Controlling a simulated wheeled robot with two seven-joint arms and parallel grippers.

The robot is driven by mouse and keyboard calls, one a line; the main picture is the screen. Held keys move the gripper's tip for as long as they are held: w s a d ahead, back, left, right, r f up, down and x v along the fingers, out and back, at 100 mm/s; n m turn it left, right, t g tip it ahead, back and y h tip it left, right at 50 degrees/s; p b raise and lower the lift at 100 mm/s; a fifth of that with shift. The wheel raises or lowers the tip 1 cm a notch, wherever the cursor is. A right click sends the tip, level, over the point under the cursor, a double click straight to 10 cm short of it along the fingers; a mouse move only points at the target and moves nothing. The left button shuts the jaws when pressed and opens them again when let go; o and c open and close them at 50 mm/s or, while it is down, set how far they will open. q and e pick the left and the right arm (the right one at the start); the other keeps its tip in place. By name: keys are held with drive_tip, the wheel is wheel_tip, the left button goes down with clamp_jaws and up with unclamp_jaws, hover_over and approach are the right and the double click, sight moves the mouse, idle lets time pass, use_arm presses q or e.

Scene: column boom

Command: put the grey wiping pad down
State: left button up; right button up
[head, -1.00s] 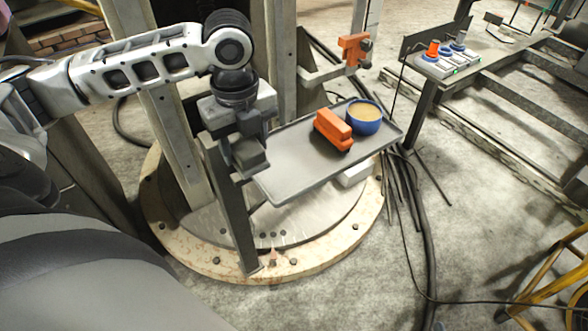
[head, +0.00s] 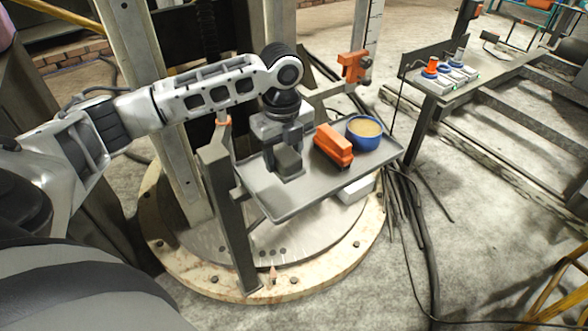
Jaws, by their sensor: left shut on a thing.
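My left gripper (head: 284,143) points down over the left part of the grey tray (head: 310,192). It is shut on the grey wiping pad (head: 289,162), a small dark grey block. The fingers and wrist hide part of the pad. The pad is at or just above the tray surface; I cannot tell whether it touches. My right gripper is not in view.
An orange block-shaped thing (head: 333,144) and a blue bowl with tan contents (head: 363,133) stand on the tray, right of my gripper. A grey post (head: 231,220) stands at the tray's left. The tray's front is bare.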

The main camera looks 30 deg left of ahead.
sight(291, 158)
use_arm(q)
drive_tip(key=w+f, duration=0.2)
drive_tip(key=shift+w+d+f, duration=0.1)
drive_tip(key=shift+f, duration=0.2)
drive_tip(key=f, duration=0.1)
drive_tip(key=w+f, duration=0.1)
drive_tip(key=shift+d+f, duration=0.1)
drive_tip(key=shift+f, duration=0.3)
drive_tip(key=shift+f+p, duration=0.35)
drive_tip(key=shift+f, duration=0.2)
drive_tip(key=o, duration=0.9)
